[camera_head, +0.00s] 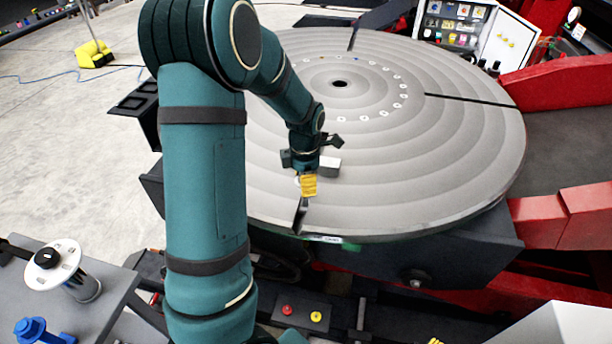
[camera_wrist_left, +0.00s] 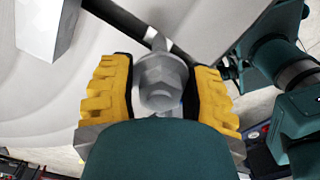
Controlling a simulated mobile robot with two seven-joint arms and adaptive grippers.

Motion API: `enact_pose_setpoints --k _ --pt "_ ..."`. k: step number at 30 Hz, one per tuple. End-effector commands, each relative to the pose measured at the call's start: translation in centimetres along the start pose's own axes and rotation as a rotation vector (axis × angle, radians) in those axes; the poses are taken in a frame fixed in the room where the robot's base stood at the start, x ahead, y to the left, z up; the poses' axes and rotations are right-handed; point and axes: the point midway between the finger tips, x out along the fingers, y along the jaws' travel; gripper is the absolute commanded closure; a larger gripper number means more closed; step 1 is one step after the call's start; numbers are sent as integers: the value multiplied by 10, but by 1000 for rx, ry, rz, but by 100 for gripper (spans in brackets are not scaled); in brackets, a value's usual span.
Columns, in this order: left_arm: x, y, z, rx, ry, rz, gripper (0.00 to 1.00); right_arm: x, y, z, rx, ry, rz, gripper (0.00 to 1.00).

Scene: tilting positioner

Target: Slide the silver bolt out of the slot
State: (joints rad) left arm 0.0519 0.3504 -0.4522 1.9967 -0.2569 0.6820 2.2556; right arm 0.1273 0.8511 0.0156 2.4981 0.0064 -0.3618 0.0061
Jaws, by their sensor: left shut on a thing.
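The silver bolt (camera_wrist_left: 162,82) has a hex head and sits between the yellow finger pads of my left gripper (camera_wrist_left: 163,95) in the left wrist view. The gripper is shut on it. In the head view my left gripper (camera_head: 309,186) is over the near part of the round grey turntable (camera_head: 440,150), and the bolt is mostly hidden there. A dark radial slot (camera_head: 300,216) runs from the gripper to the table's near rim. The slot (camera_wrist_left: 185,53) also passes behind the bolt in the wrist view. How deep the bolt sits in it cannot be told. My right gripper is not in view.
A light grey block (camera_head: 330,166) stands on the turntable close beside the gripper; it also shows in the wrist view (camera_wrist_left: 45,25). Red frame parts (camera_head: 565,215) flank the table at right. A grey side table (camera_head: 85,280) holds a white-topped cylinder and a blue part.

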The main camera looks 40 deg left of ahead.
Motion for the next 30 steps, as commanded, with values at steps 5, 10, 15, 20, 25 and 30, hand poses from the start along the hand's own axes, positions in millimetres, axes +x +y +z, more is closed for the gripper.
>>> enact_pose_setpoints --k 5,10,15,20,25,30 --pt "-1 -7 -4 -1 -1 0 92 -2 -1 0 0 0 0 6" --pt "-1 -10 -5 -1 -2 1 92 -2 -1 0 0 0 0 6" --pt "-1 -10 -5 -1 -2 1 92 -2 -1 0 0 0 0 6" --pt "0 -10 -5 -1 -1 1 92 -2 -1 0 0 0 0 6" --pt "-1 -11 -5 0 -1 0 92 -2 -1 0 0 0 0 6" --pt "-1 -18 -8 1 0 0 92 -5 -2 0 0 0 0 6"
